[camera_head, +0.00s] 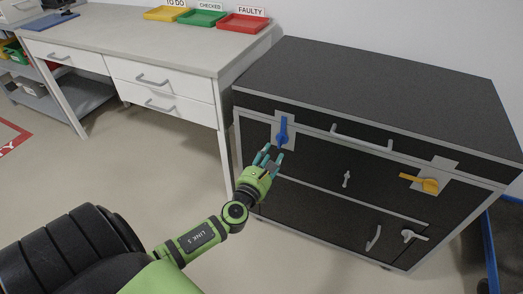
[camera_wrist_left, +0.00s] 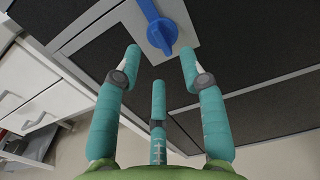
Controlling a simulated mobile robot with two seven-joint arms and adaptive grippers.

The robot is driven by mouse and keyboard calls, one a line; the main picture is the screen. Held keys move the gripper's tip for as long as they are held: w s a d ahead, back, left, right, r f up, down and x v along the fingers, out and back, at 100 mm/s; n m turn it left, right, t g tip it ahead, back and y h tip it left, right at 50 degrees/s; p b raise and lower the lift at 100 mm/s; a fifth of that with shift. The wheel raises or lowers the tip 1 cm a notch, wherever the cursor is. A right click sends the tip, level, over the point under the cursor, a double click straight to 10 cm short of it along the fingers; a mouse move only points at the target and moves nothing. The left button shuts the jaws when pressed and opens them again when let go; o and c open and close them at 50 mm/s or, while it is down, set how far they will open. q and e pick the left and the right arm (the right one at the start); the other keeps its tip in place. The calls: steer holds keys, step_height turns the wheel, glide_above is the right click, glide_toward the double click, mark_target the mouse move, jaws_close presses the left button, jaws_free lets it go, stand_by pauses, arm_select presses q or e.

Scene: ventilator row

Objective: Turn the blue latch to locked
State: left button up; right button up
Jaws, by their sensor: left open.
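The blue latch (camera_head: 283,131) sits on a light grey plate at the upper left of the black cabinet's front, its handle pointing up. In the left wrist view the blue latch (camera_wrist_left: 160,32) is at the top centre, beyond the fingertips. My left gripper (camera_head: 268,157) is open and empty, just below the latch, with its fingers towards the cabinet. In the left wrist view the teal fingers of my left gripper (camera_wrist_left: 160,65) are spread, with the latch's round hub ahead between the upper two; I see no contact. My right gripper is not in view.
A yellow latch (camera_head: 427,185) is on the cabinet's right side, its handle pointing left. The black cabinet (camera_head: 380,85) has a long bar handle (camera_head: 361,138) and smaller handles. A desk (camera_head: 135,38) with white drawers stands left of it. Floor between is clear.

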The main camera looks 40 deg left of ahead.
arm_select(q)
steer(key=v, duration=0.7)
steer(key=shift+s, duration=0.1)
